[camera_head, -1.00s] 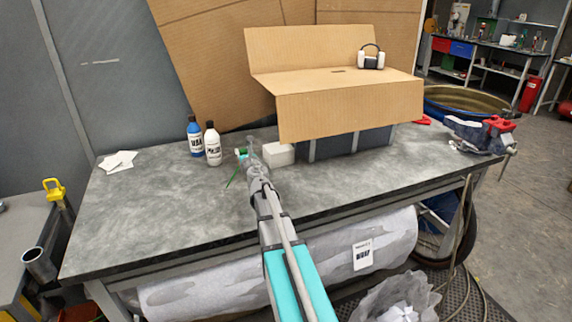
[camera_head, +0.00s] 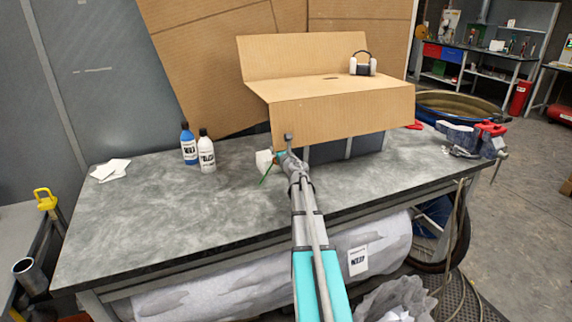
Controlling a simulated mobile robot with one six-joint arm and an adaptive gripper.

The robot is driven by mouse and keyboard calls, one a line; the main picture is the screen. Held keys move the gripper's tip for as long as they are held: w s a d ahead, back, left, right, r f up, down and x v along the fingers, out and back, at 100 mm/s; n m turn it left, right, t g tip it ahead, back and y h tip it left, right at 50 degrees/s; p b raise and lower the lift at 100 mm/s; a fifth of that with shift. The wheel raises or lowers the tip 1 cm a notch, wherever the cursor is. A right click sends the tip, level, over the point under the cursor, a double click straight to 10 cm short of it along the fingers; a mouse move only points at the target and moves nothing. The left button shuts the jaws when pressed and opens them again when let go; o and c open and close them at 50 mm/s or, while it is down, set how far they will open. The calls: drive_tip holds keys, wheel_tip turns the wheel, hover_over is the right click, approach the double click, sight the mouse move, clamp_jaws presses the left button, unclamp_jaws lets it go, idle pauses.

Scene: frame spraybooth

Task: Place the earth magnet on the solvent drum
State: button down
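My gripper (camera_head: 287,153) is at the end of my outstretched arm, over the workbench in front of the cardboard box. A small dark grey piece shows at its tip, with a green sliver beside it. I cannot tell whether the piece is a finger or something held, nor whether the fingers are open. I cannot identify the earth magnet for certain. A wide blue drum (camera_head: 461,101) with a brownish top stands behind the bench's right end, well right of my gripper. It may be the solvent drum; the bench and vise partly hide it.
The grey workbench (camera_head: 150,220) holds blue and white bottles (camera_head: 207,155), white papers (camera_head: 110,170), a white block (camera_head: 264,161) and a red-and-grey vise (camera_head: 470,137). Ear defenders (camera_head: 362,65) sit on the cardboard box (camera_head: 340,110).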

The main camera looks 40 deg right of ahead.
drive_tip(key=shift+s+d+f+b, duration=0.15)
drive_tip(key=shift+d+f+b, duration=0.65)
drive_tip(key=shift+s+d+f+b, duration=0.1)
drive_tip(key=shift+d+f+b, duration=0.65)
drive_tip(key=shift+f+b, duration=0.05)
wheel_tip(320, 180, down, 4)
drive_tip(key=b, duration=0.3)
drive_tip(key=shift+r, duration=0.25)
drive_tip(key=shift+d+f+b, duration=0.15)
drive_tip(key=shift+f+b, duration=0.05)
drive_tip(key=shift+b, duration=0.25)
drive_tip(key=shift+f, duration=0.1)
drive_tip(key=shift+c, duration=1.7)
unclamp_jaws()
